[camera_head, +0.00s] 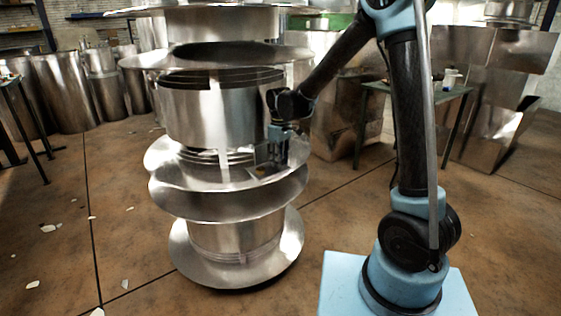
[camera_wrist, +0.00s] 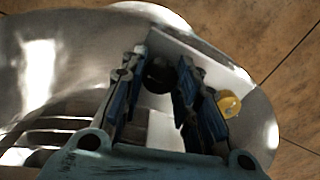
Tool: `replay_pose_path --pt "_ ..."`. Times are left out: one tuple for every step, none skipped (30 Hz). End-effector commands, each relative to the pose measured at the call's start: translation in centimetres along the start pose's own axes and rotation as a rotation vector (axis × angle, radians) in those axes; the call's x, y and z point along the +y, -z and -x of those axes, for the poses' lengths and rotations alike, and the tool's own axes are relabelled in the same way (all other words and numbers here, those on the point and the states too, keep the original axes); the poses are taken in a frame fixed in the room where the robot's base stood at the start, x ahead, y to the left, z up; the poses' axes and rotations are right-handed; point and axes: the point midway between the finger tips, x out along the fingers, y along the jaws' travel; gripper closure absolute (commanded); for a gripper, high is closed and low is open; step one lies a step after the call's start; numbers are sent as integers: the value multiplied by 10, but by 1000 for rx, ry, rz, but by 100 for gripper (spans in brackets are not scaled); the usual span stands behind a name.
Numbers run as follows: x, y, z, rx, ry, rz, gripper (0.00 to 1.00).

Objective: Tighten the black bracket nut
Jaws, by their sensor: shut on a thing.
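The black bracket nut (camera_wrist: 158,76) shows as a dark round shape between my fingertips in the wrist view. My gripper (camera_wrist: 162,68) has blue-padded fingers on both sides of it and is shut on it; the fingers hide part of it. A light metal bracket plate (camera_wrist: 190,48) lies behind and beside the fingers. In the head view my gripper (camera_head: 277,160) points down at the right side of the flue pipe (camera_head: 205,115), just above a wide metal collar (camera_head: 225,203). The nut is too small to make out there.
A yellow round part (camera_wrist: 229,104) sits just right of the fingers in the wrist view. The flue's upper flange (camera_head: 140,60) is above my gripper. A green table (camera_head: 400,90) stands behind my arm. Open floor (camera_head: 90,230) lies left of the flue, with scattered scraps.

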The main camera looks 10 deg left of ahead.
Motion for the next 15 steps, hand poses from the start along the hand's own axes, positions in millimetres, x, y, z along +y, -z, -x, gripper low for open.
replay_pose_path --pt "1 1 0 1 -1 -42 95" --pt "1 1 0 1 -1 -71 95" --pt "1 1 0 2 -1 -108 95" --pt "1 1 0 2 -1 -137 95" --pt "1 1 0 2 -1 -166 95" --pt "1 1 0 2 -2 -203 95" --pt "1 1 0 2 -1 -232 95" --pt "1 1 0 2 -2 -261 95" --pt "1 1 0 2 -1 -298 95" --pt "1 1 0 2 -2 -327 95" --pt "1 1 0 2 -2 -356 95" --pt "1 1 0 2 -2 -393 95" --pt "1 1 0 2 -2 -422 95" --pt "1 1 0 2 -2 -451 95" --pt "2 1 0 2 -1 -488 95"
